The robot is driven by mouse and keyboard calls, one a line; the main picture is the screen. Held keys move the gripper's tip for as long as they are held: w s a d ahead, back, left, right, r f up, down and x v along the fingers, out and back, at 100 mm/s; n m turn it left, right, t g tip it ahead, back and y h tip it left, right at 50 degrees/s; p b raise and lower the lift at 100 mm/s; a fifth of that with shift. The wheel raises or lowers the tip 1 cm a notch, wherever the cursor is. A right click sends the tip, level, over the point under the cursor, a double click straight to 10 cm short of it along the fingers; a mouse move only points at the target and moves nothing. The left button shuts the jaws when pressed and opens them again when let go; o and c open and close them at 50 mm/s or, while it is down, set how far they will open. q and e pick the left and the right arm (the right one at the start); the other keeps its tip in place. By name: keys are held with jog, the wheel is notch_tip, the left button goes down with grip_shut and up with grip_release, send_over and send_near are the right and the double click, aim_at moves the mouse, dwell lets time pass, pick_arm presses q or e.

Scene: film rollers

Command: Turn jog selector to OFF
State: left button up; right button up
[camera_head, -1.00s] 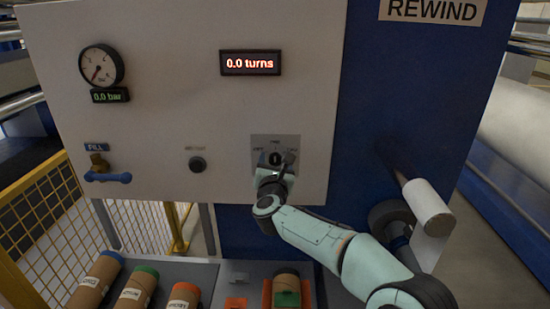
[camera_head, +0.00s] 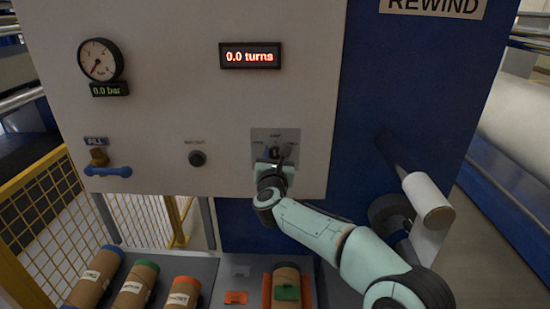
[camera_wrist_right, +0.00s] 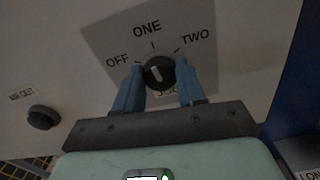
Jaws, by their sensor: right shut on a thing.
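The jog selector (camera_wrist_right: 158,72) is a round black knob with a white mark, on a grey plate (camera_wrist_right: 100,28) labelled OFF, ONE and TWO. In the right wrist view its white mark points roughly up at ONE; OFF is to its left and TWO to its right. My right gripper (camera_wrist_right: 159,82) has its blue fingers on either side of the knob and is shut on it. In the head view the right gripper (camera_head: 275,160) covers much of the selector. My left gripper is not in view.
A black button (camera_head: 197,158) sits left of the selector, and a blue-handled FILL valve (camera_head: 108,171) is farther left. A display (camera_head: 250,57) above reads 0.0 turns. A white roller (camera_head: 428,202) sticks out at right. Several brown rolls (camera_head: 134,289) lie below.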

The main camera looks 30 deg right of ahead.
jog(key=shift+n, duration=1.2)
jog(key=n, duration=0.2)
jog(key=shift+n+b, duration=0.3)
jog(key=n, duration=0.5)
jog(key=shift+n, duration=0.3)
jog(key=o, duration=1.1)
jog(key=shift+c, duration=0.2)
jog(key=shift+w, duration=0.1)
